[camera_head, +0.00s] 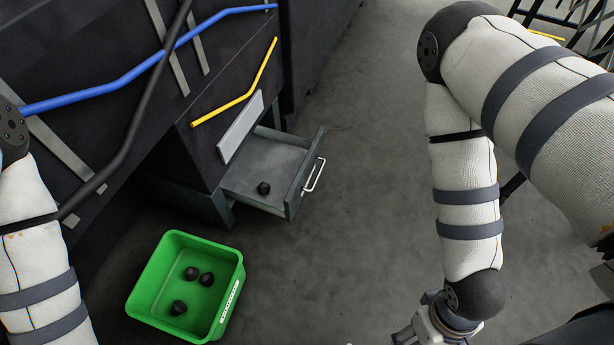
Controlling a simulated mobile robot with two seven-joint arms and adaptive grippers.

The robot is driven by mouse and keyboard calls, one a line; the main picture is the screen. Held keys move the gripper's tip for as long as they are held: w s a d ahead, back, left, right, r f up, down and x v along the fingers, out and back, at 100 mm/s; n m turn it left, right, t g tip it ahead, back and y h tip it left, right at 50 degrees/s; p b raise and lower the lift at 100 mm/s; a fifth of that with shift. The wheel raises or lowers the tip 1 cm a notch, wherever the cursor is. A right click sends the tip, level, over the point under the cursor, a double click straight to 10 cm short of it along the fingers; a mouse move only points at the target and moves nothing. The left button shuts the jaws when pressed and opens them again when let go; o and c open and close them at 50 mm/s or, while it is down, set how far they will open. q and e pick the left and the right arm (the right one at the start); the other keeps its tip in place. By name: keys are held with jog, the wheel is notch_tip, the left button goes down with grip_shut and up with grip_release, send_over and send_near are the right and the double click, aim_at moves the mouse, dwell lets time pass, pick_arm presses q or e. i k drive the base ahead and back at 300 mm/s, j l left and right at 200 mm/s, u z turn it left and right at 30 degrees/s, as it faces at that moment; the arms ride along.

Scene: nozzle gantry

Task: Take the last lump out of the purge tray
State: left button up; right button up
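The purge tray (250,183) is a grey drawer pulled out of the dark machine, with a pale handle (314,175) on its front. One black lump (264,188) lies on its floor, near the front. A green bin (149,280) stands on the floor in front of the machine, with three black lumps (207,279) inside. My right arm comes down on the right, and only the upper part of its gripper shows at the bottom edge; its fingertips are not clearly visible. My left arm shows at the left edge, and its gripper is out of view.
The dark machine (110,130) fills the upper left, with a blue pipe (130,75), a yellow pipe (240,95) and a black pipe along its side. Grey floor (370,200) is clear between the tray and my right arm.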

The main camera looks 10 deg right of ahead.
aim_at(264, 188)
jog(key=i+l+u, duration=0.3)
jog(key=u, duration=0.15)
jog(key=i+l+u, duration=0.2)
jog(key=l+u, duration=0.25)
jog(key=i+l+u, duration=0.15)
jog(key=l+u, duration=0.3)
jog(key=l, duration=0.15)
jog(key=l+u, duration=0.85)
jog(key=l, duration=0.3)
jog(key=k+l+u, duration=0.15)
jog(key=l+u, duration=0.3)
jog(key=k+l+u, duration=0.25)
jog(key=l+u, duration=0.2)
jog(key=l, duration=0.15)
jog(key=k+l+u, duration=0.25)
jog(key=l+u, duration=0.2)
